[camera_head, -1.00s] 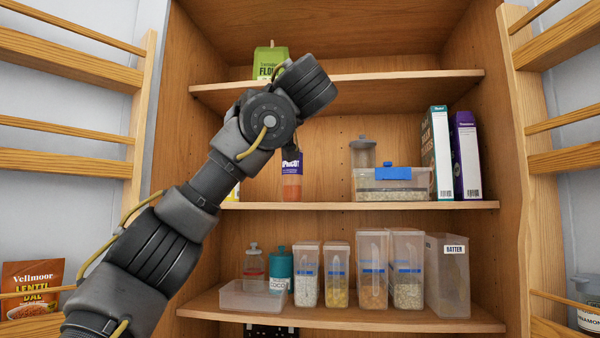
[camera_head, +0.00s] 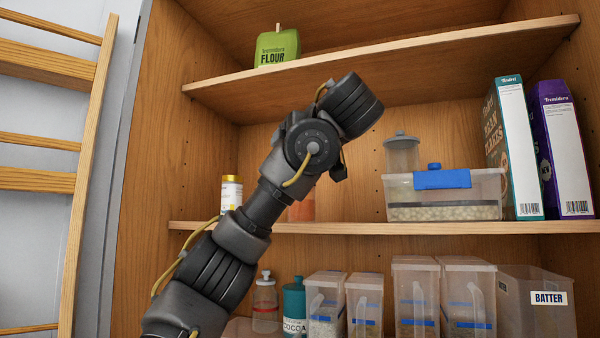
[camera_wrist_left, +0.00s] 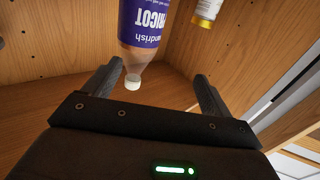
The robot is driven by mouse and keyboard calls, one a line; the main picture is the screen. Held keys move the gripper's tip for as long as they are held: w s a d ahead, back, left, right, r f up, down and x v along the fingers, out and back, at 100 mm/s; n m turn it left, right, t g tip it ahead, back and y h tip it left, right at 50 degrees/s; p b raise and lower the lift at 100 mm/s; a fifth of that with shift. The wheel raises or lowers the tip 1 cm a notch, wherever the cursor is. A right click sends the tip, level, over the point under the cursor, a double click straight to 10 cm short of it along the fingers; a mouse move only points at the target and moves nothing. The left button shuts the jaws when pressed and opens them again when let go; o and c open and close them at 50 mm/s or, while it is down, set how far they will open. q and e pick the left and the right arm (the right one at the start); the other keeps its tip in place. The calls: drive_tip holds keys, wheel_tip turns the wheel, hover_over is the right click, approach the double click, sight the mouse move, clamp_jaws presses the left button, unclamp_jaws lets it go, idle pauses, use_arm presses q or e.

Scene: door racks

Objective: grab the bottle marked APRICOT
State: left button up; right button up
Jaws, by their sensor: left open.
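The bottle marked APRICOT stands on the middle shelf. In the left wrist view this bottle (camera_wrist_left: 143,30) appears upside down, with a purple label reading "RICOT" and a white cap. In the head view my arm hides most of it, and only a strip of its orange lower part (camera_head: 301,211) shows. My left gripper (camera_wrist_left: 158,72) is open and empty. Its two fingers point toward the bottle, with the cap close to the left finger in the picture; I cannot tell whether they touch. My right gripper is in neither view.
A white jar with a yellow lid (camera_head: 231,192) stands left of the bottle. A clear bin with a blue clip (camera_head: 445,203) and two tall boxes stand to the right on the middle shelf (camera_head: 400,228). The upper shelf (camera_head: 400,55) spans above my arm.

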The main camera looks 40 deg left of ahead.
use_arm(q)
drive_tip(key=w+a+p, duration=0.1)
drive_tip(key=w, duration=0.1)
drive_tip(key=w+a+f+p, duration=0.1)
drive_tip(key=w+p, duration=0.1)
drive_tip(key=w, duration=0.1)
drive_tip(key=w+a+p, duration=0.1)
drive_tip(key=w, duration=0.1)
drive_tip(key=shift+w+f, duration=0.2)
drive_tip(key=shift+w, duration=0.2)
drive_tip(key=a+p, duration=0.4)
drive_tip(key=p, duration=0.1)
drive_tip(key=shift+w+a+f, duration=0.1)
drive_tip(key=shift+w+a, duration=0.3)
drive_tip(key=shift+w+d, duration=0.15)
drive_tip(key=shift+w, duration=0.1)
drive_tip(key=c, duration=0.4)
drive_tip(key=shift+s+a, duration=0.15)
drive_tip(key=shift+a, duration=0.05)
drive_tip(key=c, duration=1.1)
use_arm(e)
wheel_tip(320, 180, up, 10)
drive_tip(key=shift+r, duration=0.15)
